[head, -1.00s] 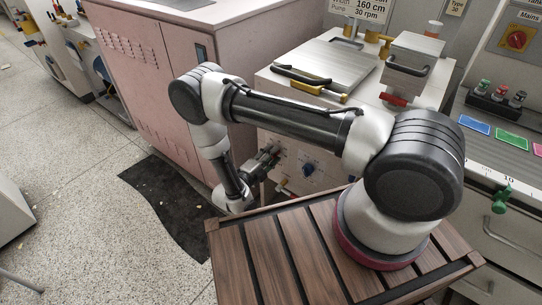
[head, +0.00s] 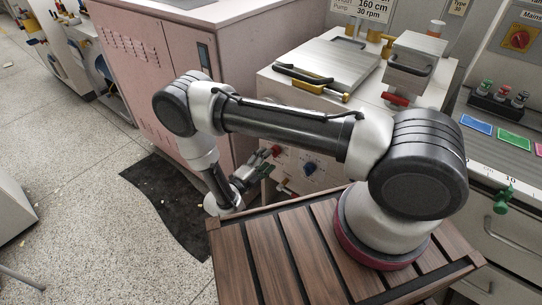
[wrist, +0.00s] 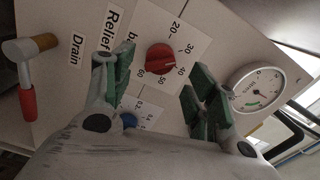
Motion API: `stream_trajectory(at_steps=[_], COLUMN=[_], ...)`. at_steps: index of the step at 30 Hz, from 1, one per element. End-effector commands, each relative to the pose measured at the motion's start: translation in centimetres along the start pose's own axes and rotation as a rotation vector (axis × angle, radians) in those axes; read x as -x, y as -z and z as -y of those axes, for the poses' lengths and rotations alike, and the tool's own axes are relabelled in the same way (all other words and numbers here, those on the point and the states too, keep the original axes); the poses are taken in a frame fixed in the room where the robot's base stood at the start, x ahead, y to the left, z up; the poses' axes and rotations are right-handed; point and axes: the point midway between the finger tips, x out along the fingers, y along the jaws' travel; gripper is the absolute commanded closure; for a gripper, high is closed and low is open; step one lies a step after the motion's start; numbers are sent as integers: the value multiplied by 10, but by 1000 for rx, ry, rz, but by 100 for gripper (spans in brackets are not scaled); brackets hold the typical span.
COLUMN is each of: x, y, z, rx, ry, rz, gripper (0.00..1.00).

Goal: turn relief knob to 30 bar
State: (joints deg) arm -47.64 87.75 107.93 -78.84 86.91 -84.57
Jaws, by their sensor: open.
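The knob also shows on the machine's front in the head view (head: 277,150). My gripper (wrist: 161,76) is open, with green-padded fingers on either side of the knob in the picture and nothing between them. In the head view my gripper (head: 258,168) is just left of and below the knob, apart from it.
A blue knob (head: 309,168) is right of the red one. A round gauge (wrist: 258,88) is at the right of the wrist view. A red-handled drain valve (wrist: 27,85) is at the left. The pink cabinet (head: 150,80) stands close to my arm.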

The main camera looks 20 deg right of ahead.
Motion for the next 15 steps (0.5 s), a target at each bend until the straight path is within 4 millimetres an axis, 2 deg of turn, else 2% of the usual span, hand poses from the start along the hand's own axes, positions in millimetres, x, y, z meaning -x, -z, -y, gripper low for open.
stream_trajectory(at_steps=[1, 6, 11, 15], x=[14, 50, 72, 79], y=[-1, -1, 0, 0], z=[0, 0, 0, 0], rx=[0, 0, 0, 2], ry=[0, 0, 0, 0], rz=[7, 5, 3, 0], gripper=[43, 43, 43, 43])
